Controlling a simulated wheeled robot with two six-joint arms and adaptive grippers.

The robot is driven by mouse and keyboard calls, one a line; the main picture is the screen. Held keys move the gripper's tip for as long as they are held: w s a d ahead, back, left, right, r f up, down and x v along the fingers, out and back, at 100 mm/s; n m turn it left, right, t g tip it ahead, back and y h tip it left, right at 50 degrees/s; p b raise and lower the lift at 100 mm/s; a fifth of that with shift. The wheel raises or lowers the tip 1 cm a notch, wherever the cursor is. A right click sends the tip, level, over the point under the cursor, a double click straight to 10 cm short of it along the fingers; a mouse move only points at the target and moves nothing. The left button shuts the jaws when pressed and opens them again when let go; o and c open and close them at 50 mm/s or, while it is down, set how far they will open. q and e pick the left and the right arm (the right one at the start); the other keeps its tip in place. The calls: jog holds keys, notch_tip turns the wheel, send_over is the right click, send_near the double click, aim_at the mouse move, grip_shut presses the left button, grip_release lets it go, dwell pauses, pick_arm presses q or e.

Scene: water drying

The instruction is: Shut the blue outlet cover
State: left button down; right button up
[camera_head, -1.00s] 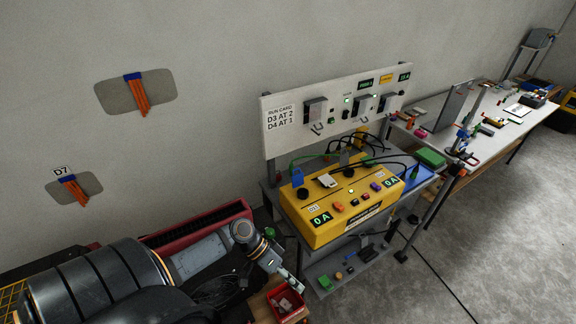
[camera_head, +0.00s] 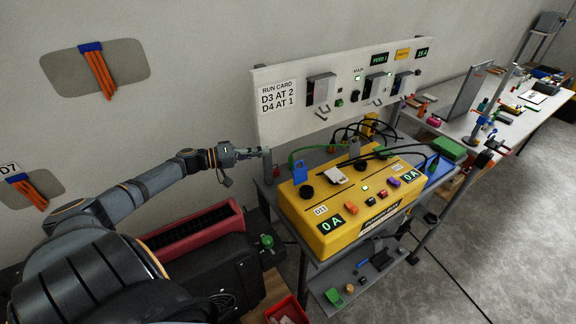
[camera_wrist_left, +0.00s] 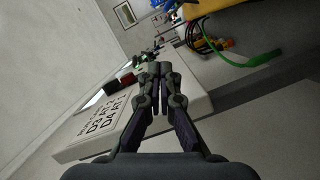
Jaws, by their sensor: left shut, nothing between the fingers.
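The blue outlet cover (camera_head: 299,171) stands raised at the back left of the yellow box (camera_head: 326,220), beside a black round socket. My left gripper (camera_head: 262,152) is behind and left of the blue cover, in front of the white panel's lower edge, apart from the cover. The gripper is shut and empty; in the left wrist view its fingers (camera_wrist_left: 160,70) meet in front of the white panel. I cannot make out the blue cover in the wrist view. My right gripper is out of view.
A white cover (camera_head: 337,174) is at the box's back middle, near green and black cables (camera_head: 375,150). The white panel (camera_head: 287,121) with switches stands behind. A long white table (camera_head: 462,124) is at right.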

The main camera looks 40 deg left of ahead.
aim_at(299, 172)
pick_arm(q)
jog(key=w+d+f+b, duration=0.1)
jog(key=w+d+f, duration=0.2)
jog(key=w+d, duration=0.2)
jog(key=shift+d, duration=1.1)
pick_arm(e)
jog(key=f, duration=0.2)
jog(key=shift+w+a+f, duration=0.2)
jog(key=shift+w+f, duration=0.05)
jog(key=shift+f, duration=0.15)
pick_arm(q)
jog(key=shift+w+f, duration=0.1)
jog(key=shift+w, duration=0.05)
